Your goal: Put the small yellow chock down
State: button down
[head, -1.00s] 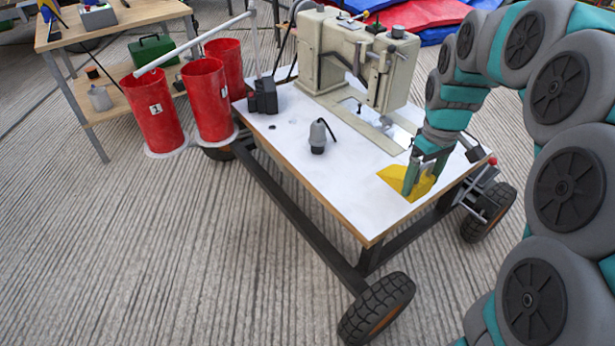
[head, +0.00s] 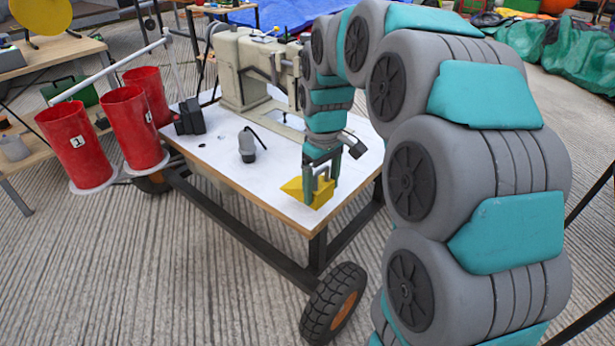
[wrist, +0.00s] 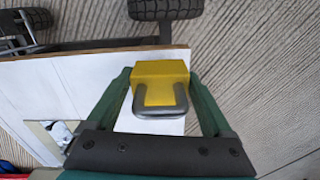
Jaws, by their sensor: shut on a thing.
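The small yellow chock (head: 294,188) is a wedge at the near right corner of the white-topped machine cart (head: 215,155). My gripper (head: 320,190) points down and is shut on the chock, with a finger on each side. In the wrist view the chock (wrist: 161,70) sits between the fingers, with a dark grey handle loop facing the camera. Its far end lies close to the cart top's edge. I cannot tell whether its underside touches the top.
A grey pear-shaped object (head: 247,145) with a dark cord stands on the cart top, left of the chock. A beige machine (head: 245,75) stands behind. A cart wheel (head: 335,303) is below. White top is clear around the chock.

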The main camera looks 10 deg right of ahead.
jog(key=w, duration=0.6)
jog(key=w+f, duration=0.1)
jog(key=w, duration=0.1)
jog(key=shift+w, duration=0.4)
jog(key=shift+f+b, duration=0.5)
jog(key=shift+f, duration=1.15)
jog(key=shift+f, duration=0.15)
grip_release()
notch_tip(320, 180, up, 12)
jog(key=p, duration=0.1)
jog(key=shift+s, duration=0.15)
